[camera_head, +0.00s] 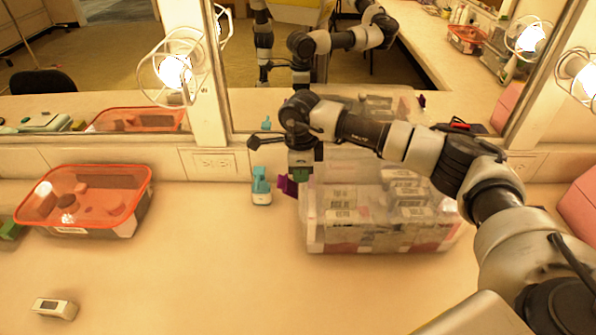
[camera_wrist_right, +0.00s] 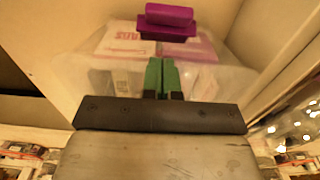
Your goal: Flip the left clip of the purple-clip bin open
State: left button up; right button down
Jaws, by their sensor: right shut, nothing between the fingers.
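The purple-clip bin (camera_head: 340,238) is a clear, lidded box with packs inside, standing on the counter right of centre. Its left purple clip (camera_head: 287,186) juts out at the upper left end of the bin. In the right wrist view the purple clip (camera_wrist_right: 168,20) shows at the top, beyond the fingertips. My right gripper (camera_head: 300,174) is shut and empty, close to the clip at the bin's left end; its green fingers (camera_wrist_right: 161,76) are together in the wrist view. I cannot tell whether they touch the clip. My arm hides part of the lid. My left gripper is out of view.
A teal-and-white bottle-like item (camera_head: 261,188) stands just left of the clip. An orange-rimmed bin (camera_head: 140,205) is at the left, and a small white device (camera_head: 55,308) lies front left. A mirror (camera_head: 340,60) runs behind. The front middle counter is clear.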

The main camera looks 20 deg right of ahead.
jog(key=shift+w+d+r+p, duration=0.15)
jog(key=shift+r+p, duration=0.25)
jog(key=shift+r, duration=0.45)
jog(key=shift+d+r+p, duration=0.2)
jog(key=shift+r+p, duration=0.85)
jog(key=shift+r, duration=1.05)
